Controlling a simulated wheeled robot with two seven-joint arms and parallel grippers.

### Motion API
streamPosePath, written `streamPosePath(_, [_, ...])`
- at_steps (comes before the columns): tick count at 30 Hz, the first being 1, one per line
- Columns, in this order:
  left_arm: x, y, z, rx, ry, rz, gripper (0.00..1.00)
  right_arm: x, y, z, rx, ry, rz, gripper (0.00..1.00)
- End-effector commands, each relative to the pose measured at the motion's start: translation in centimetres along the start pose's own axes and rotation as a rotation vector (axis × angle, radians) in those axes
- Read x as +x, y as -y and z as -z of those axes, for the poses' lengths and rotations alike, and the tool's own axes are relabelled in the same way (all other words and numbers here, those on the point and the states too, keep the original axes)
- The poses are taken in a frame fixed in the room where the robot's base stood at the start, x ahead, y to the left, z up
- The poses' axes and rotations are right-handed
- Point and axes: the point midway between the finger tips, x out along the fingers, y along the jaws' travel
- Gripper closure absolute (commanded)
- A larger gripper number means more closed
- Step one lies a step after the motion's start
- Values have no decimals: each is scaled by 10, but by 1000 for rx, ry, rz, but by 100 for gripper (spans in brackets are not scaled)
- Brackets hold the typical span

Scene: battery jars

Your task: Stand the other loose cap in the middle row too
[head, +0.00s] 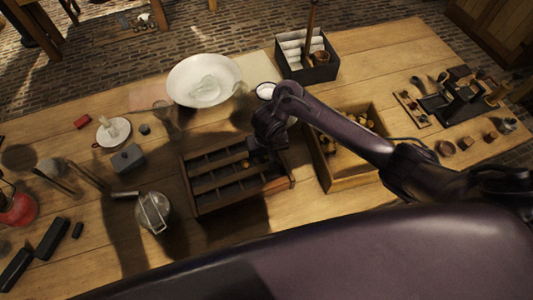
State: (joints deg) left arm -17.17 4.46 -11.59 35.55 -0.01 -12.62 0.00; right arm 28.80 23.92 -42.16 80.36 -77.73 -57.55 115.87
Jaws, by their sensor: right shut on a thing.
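A dark wooden tray with rows of compartments (240,197) stands in the middle of the table. A small orange-brown cap (245,163) shows in its middle part, just left of my right gripper; the exact compartment is hard to tell. My right gripper (264,146) is over the tray's back right part, pointing down. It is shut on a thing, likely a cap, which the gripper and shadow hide. My left gripper is not in view.
A wooden box (335,181) with several yellowish pieces stands right of the tray, partly under my right arm. A white bowl (204,82) and a dark box with white rolls (322,72) stand behind. A metal-handled jar (154,212) stands close left of the tray.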

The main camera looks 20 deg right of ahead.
Motion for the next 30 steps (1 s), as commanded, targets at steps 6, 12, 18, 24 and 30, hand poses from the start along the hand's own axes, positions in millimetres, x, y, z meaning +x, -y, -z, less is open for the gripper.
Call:
streamPosePath(6, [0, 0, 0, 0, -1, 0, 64, 3, 0, -1, 1, 1, 0, 99])
streamPosePath(12, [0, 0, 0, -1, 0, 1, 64, 3, 0, 0, 0, 0, 0, 68])
streamPosePath(18, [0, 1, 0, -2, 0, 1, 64, 1, 0, 0, 0, -1, 0, 68])
streamPosePath(24, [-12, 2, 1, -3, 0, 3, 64, -24, 1, 1, -1, -2, 2, 68])
streamPosePath(30, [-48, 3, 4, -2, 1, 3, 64, -66, 0, 2, -1, -2, -1, 68])
